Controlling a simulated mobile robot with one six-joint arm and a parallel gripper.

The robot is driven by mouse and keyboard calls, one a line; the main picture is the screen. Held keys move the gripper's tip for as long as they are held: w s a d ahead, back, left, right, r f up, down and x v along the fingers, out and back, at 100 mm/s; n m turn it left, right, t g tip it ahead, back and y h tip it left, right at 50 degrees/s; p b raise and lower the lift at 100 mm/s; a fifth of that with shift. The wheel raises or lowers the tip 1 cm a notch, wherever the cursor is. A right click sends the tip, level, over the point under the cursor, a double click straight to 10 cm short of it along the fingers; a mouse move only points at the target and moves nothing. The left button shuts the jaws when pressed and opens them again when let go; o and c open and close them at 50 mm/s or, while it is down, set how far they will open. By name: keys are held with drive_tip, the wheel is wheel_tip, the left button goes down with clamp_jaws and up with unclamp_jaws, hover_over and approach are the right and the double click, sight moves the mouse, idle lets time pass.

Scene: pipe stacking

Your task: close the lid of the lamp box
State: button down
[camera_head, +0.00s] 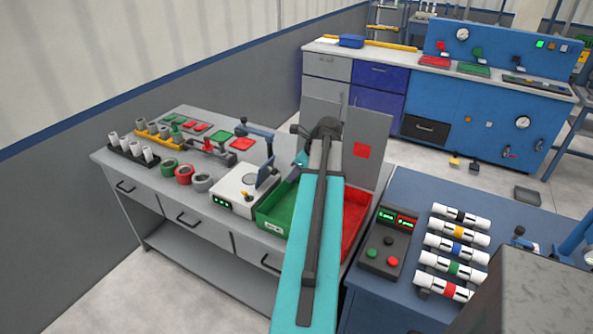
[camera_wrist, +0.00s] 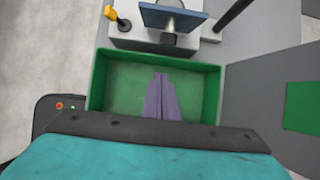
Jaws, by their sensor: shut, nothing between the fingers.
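A green open box (camera_head: 277,207) stands on the grey bench, with a red open box (camera_head: 357,218) to its right, partly behind my arm. Two grey lid panels stand raised behind them: the left lid (camera_head: 322,110) is partly hidden by my arm, and the right lid (camera_head: 377,137) bears a red square. In the wrist view the green box (camera_wrist: 213,85) looks empty, and its lid (camera_wrist: 262,92) with a green square is at the right. My gripper (camera_wrist: 161,75) shows purple-grey fingers together above the green box, shut and empty.
A white device (camera_head: 240,190) with a blue plate stands close left of the green box. Coloured rings (camera_head: 184,174) and a rack of grey tubes (camera_head: 132,150) are farther left. A dark control box (camera_head: 388,243) and white cylinders (camera_head: 455,247) occupy the blue table at right.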

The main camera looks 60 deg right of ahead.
drive_tip(key=shift+w+r+p, duration=0.2)
drive_tip(key=shift+w+p, duration=0.2)
drive_tip(key=shift+w, duration=0.65)
drive_tip(key=shift+w+r+p, duration=0.15)
drive_tip(key=shift+w+p, duration=0.25)
drive_tip(key=shift+w, duration=0.6)
drive_tip(key=shift+d+r, duration=0.1)
drive_tip(key=shift+r, duration=0.1)
